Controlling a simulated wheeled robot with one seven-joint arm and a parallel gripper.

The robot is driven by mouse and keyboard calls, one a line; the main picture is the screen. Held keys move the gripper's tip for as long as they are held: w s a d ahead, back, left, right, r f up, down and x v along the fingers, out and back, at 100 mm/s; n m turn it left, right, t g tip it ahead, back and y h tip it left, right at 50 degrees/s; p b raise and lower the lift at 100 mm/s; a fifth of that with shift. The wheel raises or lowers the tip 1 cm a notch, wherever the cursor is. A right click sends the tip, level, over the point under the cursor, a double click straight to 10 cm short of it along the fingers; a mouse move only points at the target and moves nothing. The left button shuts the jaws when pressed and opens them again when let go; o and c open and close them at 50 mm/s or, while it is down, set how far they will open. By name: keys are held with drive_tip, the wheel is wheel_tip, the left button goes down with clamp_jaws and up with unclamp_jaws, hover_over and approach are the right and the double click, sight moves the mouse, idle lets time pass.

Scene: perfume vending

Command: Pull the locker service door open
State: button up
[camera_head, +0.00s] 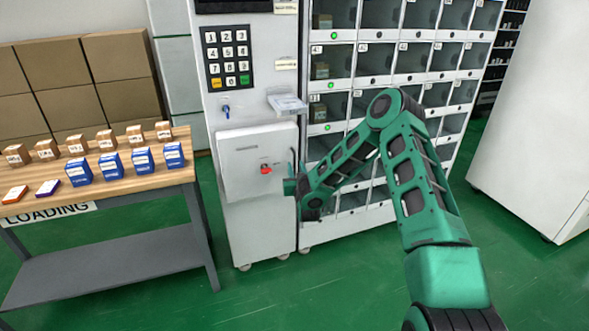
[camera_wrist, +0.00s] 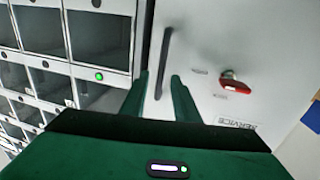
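The light grey service door (camera_head: 240,170) is on the lower front of the keypad column and looks shut. It carries a red latch (camera_head: 266,169), which also shows in the wrist view (camera_wrist: 235,86). A dark bar handle (camera_wrist: 165,48) runs along the door's edge beside the lockers. My gripper (camera_head: 290,187) is at the door's right edge in the head view. In the wrist view my gripper (camera_wrist: 160,76) is open, with the near end of the handle between its two green fingers. Gaps show on both sides of the bar. Contact with the door cannot be told.
A keypad (camera_head: 228,57) and small shelf (camera_head: 287,103) are above the door. Glass-fronted lockers (camera_head: 378,60) stand right of it. A wooden loading table (camera_head: 120,187) with several small boxes stands at left. Green floor (camera_head: 265,295) is clear in front.

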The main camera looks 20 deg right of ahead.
drive_tip(key=shift+w+d, duration=0.1)
drive_tip(key=shift+w, duration=0.5)
clamp_jaws()
drive_tip(key=shift+s+d, duration=0.1)
drive_tip(key=shift+d, duration=0.05)
